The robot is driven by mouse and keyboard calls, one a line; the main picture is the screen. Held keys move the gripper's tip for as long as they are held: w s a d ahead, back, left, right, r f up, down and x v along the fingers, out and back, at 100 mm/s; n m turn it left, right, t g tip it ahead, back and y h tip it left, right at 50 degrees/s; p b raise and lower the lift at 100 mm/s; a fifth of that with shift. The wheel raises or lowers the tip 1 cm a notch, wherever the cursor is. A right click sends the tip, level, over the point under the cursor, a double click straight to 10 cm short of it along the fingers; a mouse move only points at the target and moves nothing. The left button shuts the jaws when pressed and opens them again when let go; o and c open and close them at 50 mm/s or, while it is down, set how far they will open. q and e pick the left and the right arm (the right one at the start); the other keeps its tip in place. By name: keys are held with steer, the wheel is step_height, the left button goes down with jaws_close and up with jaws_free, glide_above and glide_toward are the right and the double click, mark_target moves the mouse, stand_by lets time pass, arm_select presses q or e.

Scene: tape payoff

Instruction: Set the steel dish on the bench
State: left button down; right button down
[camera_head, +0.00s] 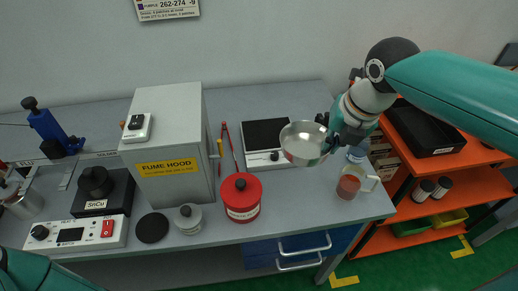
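The steel dish (301,150) is a shiny round bowl in the right half of the head view. My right gripper (329,137) is shut on the dish's right rim. The dish appears raised over the bench, in front of a black-topped device, with its open side facing me. The bench (262,217) is a grey worktop running across the view. Part of my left arm shows at the lower left corner, but its gripper is out of view.
A red canister (241,199), a small pale jar (188,217) and a fume hood (166,160) stand to the left. A glass mug (349,186) stands near the right end. Bare bench lies between canister and mug. An orange shelf (472,190) stands at right.

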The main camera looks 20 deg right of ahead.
steer(key=b, duration=0.1)
glide_above(311, 199)
steer(key=s, duration=0.1)
step_height(311, 199, down, 15)
steer(key=shift+f+b, duration=0.75)
steer(key=shift+f, duration=1.75)
steer(key=shift+f, duration=0.1)
steer(key=c, duration=1.3)
jaws_free()
steer(key=p+v, duration=0.2)
steer(key=v, duration=1)
steer(key=shift+a, duration=0.1)
